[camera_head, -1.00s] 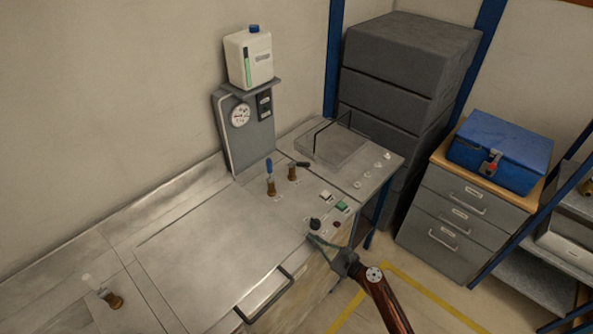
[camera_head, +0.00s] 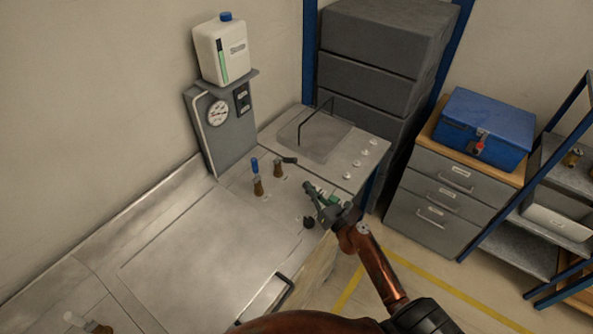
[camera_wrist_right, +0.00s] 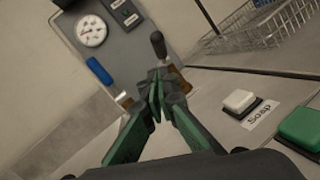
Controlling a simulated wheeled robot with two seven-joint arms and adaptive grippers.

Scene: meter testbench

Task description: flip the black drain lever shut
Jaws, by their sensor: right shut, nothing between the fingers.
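The black drain lever (camera_head: 290,160) sits on a brass valve (camera_head: 278,170) on the bench top and points to the right in the head view. In the wrist view the black lever (camera_wrist_right: 158,45) rises just beyond my fingertips, which hide part of its lower end. My right gripper (camera_head: 309,187) is shut and empty, a little in front and to the right of the black lever, seemingly apart from it. Its closed fingertips also show in the wrist view (camera_wrist_right: 160,82). My left gripper is not in view.
A blue lever (camera_head: 254,165) on another brass valve stands left of the black one. A gauge panel (camera_head: 228,125) with a white canister (camera_head: 221,50) stands behind. A white button (camera_wrist_right: 238,101) and a green button (camera_wrist_right: 302,128) lie right of the gripper. A wire basket (camera_wrist_right: 270,28) is farther back.

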